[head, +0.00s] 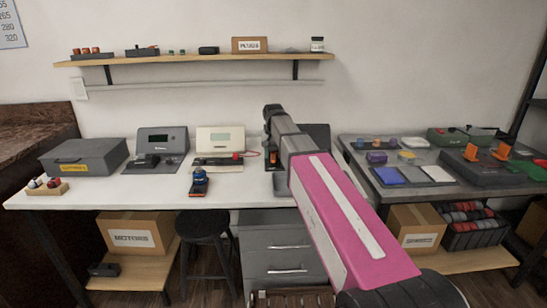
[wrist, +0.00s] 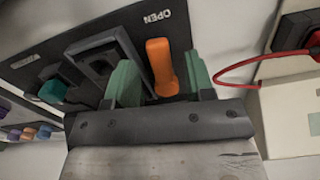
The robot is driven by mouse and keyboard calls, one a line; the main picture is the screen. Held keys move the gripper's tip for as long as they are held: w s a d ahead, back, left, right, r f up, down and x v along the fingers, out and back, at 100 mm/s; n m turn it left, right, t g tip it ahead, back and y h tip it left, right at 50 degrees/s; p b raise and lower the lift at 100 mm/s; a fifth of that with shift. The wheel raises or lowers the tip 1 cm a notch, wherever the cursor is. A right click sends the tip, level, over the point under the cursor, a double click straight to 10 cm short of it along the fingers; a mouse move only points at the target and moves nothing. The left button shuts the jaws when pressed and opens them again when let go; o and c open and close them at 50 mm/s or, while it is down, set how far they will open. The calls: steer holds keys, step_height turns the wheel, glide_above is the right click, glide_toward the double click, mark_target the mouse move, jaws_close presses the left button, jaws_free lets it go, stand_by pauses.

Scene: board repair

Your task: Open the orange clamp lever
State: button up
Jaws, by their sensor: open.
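The orange clamp lever (wrist: 162,62) stands out from a dark panel (wrist: 190,28) in the wrist view, below an upside-down "OPEN" label. My gripper (wrist: 159,72) is open, with one green fingertip on each side of the lever. A narrow gap shows on both sides of it, wider on the left; I cannot tell whether either finger touches it. Part of a dark unit (head: 318,134) shows behind the arm.
A grey frame (wrist: 95,62) and a teal knob (wrist: 52,91) are on the panel left of my fingers. A red cable (wrist: 240,68) runs close by on the right. A cream meter (head: 220,139) stands left of my arm; a grey parts table (head: 358,172) is right.

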mark_target(275, 158)
steer(key=shift+f, duration=0.7)
steer(key=shift+c, duration=0.3)
jaws_close()
steer(key=shift+d+n, duration=0.3)
steer(key=shift+n, duration=0.4)
steer(key=shift+o, duration=0.3)
jaws_free()
step_height(275, 158, up, 11)
steer(key=shift+f, duration=0.1)
